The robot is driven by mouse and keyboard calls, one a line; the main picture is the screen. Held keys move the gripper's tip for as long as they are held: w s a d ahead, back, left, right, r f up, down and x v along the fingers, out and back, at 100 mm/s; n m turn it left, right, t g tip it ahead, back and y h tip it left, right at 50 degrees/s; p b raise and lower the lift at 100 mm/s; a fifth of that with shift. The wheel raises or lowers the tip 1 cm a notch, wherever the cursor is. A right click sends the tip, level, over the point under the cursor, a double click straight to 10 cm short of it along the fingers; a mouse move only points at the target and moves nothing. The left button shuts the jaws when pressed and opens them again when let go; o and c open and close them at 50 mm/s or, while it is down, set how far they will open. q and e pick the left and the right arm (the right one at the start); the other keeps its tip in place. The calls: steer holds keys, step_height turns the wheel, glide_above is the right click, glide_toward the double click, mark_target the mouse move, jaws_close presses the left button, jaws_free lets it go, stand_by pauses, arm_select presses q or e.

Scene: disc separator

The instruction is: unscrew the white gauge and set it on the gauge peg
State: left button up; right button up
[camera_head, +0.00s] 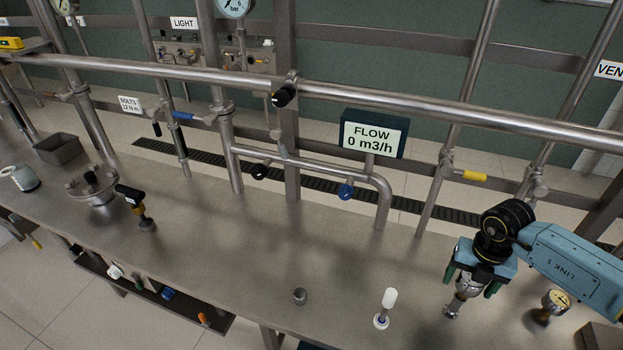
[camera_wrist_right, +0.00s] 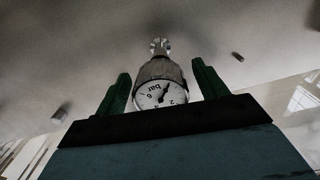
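The white-faced gauge (camera_wrist_right: 161,95), marked "bar", has a steel body and a narrow stem ending in a small round fitting. It also shows below my right gripper in the head view (camera_head: 466,287). My right gripper (camera_head: 471,284) points down with its green fingers on either side of the gauge. In the right wrist view, slim gaps seem to show between the fingers (camera_wrist_right: 163,80) and the body. A white-topped post (camera_head: 389,299) stands left of the gripper and a short steel stub (camera_head: 300,296) farther left. I cannot tell which is the gauge peg. My left gripper is out of view.
A cream-faced gauge (camera_head: 556,302) stands close right of my right gripper. Pipes and a FLOW display (camera_head: 373,134) run behind the bench (camera_head: 240,255). A flanged pot (camera_head: 93,187) and a black-handled tool (camera_head: 136,205) stand left. The middle of the bench is clear.

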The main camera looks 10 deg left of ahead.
steer(key=c, duration=1)
steer(key=shift+n+b, duration=0.45)
steer(key=shift+n, duration=0.55)
steer(key=shift+c, duration=0.2)
steer(key=shift+n, duration=0.6)
steer(key=shift+f+n+b, duration=0.1)
steer(key=shift+n+b, duration=0.45)
steer(key=shift+n, duration=0.25)
steer(key=shift+a+n, duration=0.1)
steer(key=shift+n, duration=0.7)
steer(key=shift+b, duration=0.3)
